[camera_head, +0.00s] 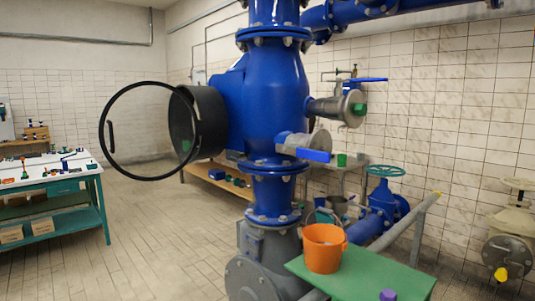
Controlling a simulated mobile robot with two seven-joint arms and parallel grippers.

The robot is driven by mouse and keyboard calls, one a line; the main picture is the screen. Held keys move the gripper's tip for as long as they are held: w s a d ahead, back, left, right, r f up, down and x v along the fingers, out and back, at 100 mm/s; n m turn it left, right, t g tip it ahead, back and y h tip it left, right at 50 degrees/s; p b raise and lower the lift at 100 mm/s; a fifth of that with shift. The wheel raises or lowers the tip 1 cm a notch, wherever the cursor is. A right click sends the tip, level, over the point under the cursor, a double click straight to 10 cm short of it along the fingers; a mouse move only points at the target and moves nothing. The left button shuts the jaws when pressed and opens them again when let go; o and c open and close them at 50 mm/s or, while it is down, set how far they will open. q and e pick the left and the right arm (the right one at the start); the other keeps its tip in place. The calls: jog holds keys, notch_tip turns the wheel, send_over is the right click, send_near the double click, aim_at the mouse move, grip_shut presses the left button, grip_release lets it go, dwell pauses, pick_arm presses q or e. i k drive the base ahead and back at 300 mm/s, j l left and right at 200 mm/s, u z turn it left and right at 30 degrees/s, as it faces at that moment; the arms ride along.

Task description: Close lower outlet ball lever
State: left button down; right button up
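A large blue vertical pipe (272,90) stands in the middle. Its lower outlet (303,141) is a short grey metal stub on the right side of the body. A blue lever (314,155) shows at this outlet as a short, thick bar, seemingly foreshortened toward me. Its exact angle to the outlet is hard to tell. Above it, an upper outlet (335,106) has a green part at its end and a long blue lever (366,80) pointing right, roughly level. Neither of my grippers is in view.
An orange bucket (323,249) stands on a green tabletop (394,271) in front of the pipe. A teal valve wheel (385,170) and a sloping grey rail (420,222) are right. Open floor lies left.

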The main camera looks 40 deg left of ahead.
aim_at(310, 155)
jog(key=i+l+u, duration=0.15)
jog(key=u, duration=0.25)
jog(key=i+l+u, duration=0.2)
jog(key=u, duration=0.2)
jog(key=i+l+u, duration=0.1)
jog(key=l+u, duration=0.3)
jog(key=i+l+u, duration=0.1)
jog(key=l+u, duration=0.15)
jog(key=i+l+u, duration=0.2)
jog(key=l+u, duration=0.25)
jog(key=l, duration=0.1)
